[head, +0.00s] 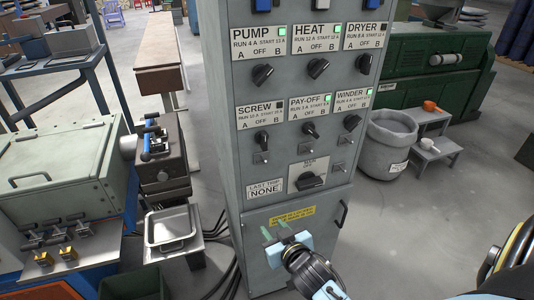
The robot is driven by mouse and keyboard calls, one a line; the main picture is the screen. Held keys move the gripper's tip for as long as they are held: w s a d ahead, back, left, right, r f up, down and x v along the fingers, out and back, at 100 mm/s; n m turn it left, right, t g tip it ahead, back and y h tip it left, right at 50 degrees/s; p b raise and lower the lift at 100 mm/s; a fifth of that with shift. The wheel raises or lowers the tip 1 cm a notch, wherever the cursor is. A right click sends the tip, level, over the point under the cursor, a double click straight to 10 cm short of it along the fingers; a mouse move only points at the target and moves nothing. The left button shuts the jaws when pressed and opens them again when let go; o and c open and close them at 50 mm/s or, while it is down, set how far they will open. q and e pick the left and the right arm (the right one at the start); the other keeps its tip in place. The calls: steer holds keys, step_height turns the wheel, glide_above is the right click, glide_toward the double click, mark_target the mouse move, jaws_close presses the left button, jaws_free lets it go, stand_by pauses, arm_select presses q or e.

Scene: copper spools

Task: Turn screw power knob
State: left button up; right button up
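The screw power knob (262,137) is a small black knob on the grey control cabinet (240,195), under the label SCREW (256,112). It looks roughly upright; its exact setting is too small to read. The indicator by the SCREW label is dark. My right gripper (275,228) is in front of the lower cabinet door, well below the knob and apart from it. Its two green-tipped fingers are spread with nothing between them. My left gripper is not in view.
Neighbouring knobs for PAY-OFF (310,130) and WINDER (351,122) sit right of the screw knob. PUMP (262,74) and HEAT (318,67) knobs are above. A main switch (310,181) is below. A door handle (342,213) juts out. A grey bin (388,145) stands right.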

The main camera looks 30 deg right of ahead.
mark_target(266, 137)
step_height(266, 137, up, 19)
steer(key=d+m+t+h+p, duration=0.1)
steer(key=d+m+t+h, duration=0.1)
steer(key=d+t, duration=0.15)
steer(key=x, duration=0.4)
steer(key=p+x, duration=0.1)
steer(key=x, duration=0.4)
steer(key=p+x, duration=0.1)
steer(key=x, duration=0.3)
steer(key=shift+w+a+r, duration=0.2)
steer(key=shift+w+a, duration=0.05)
steer(key=shift+a, duration=0.05)
jaws_close()
